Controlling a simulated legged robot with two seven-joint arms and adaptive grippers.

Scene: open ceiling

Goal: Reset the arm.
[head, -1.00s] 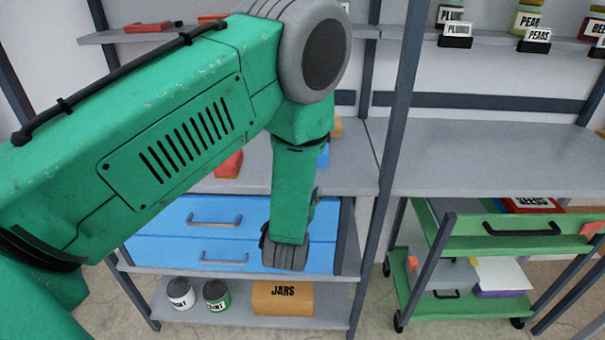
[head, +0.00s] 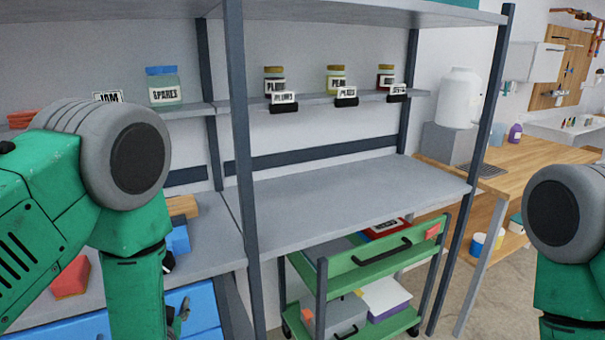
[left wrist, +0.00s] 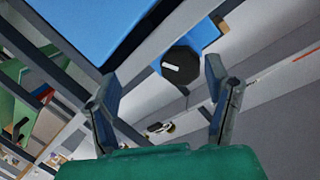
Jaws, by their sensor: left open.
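My left arm (head: 110,200) comes in from the left of the head view, green with a grey round joint.
Blue drawers (head: 200,306) stand close by my left forearm. A grey shelf (head: 340,190) with a bare top is in the middle, with dark posts. A green cart (head: 385,255) stands below it. Labelled jars (head: 337,80) line the upper shelf. A wooden bench (head: 540,165) is at right.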

